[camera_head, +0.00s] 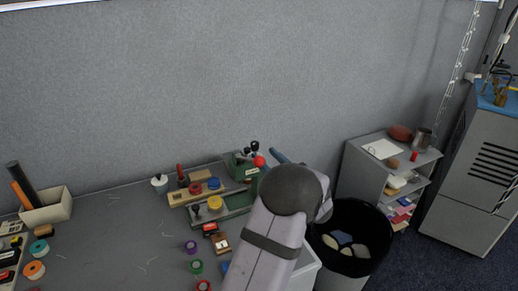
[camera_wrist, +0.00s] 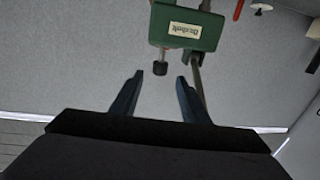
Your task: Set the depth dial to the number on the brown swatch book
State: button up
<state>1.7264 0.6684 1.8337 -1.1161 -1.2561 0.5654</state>
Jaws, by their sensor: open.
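A green machine (camera_head: 242,168) stands against the wall, with dark knobs and a red ball on top. In the wrist view the green machine (camera_wrist: 190,27) appears upside down with a pale label. A small dark knob (camera_wrist: 160,69) sticks out from it, possibly the depth dial; no scale or number is readable. My gripper (camera_wrist: 160,78) is open and empty, its fingertips just short of the knob in the picture, apart from it. In the head view my arm hides most of the gripper. A small brown block (camera_head: 220,242) with a pale patch may be the swatch book; its number is unreadable.
Wooden and green boards with coloured discs (camera_head: 196,188) lie left of the machine. Several coloured spools (camera_head: 190,247) lie on the grey table (camera_head: 120,230). A black bin (camera_head: 352,262) and a grey shelf unit (camera_head: 362,175) stand at the right. The table's middle left is mostly clear.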

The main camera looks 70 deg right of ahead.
aim_at(257, 147)
jog(key=shift+p+x, duration=0.7)
jog(key=shift+x, duration=1.95)
grip_shut()
jog(key=c, duration=1.1)
grip_release()
